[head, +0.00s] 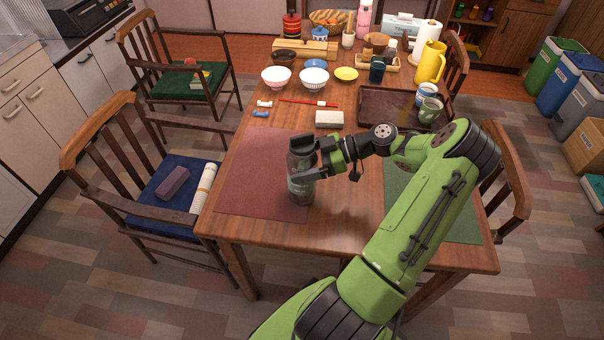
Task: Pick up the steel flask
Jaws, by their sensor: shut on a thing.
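The steel flask (299,188) is upright at the right edge of the red-brown placemat (254,178), near the front of the wooden table. It looks dark grey with a greenish band. My gripper (303,163) is shut on the upper part of the flask, reaching in from the right. The fingers hide part of the flask's upper body. I cannot tell whether the flask's base touches the mat or is just above it.
A white block (329,119) lies behind my gripper. A brown tray (392,108) with cups is at the right. The left of the placemat is clear.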

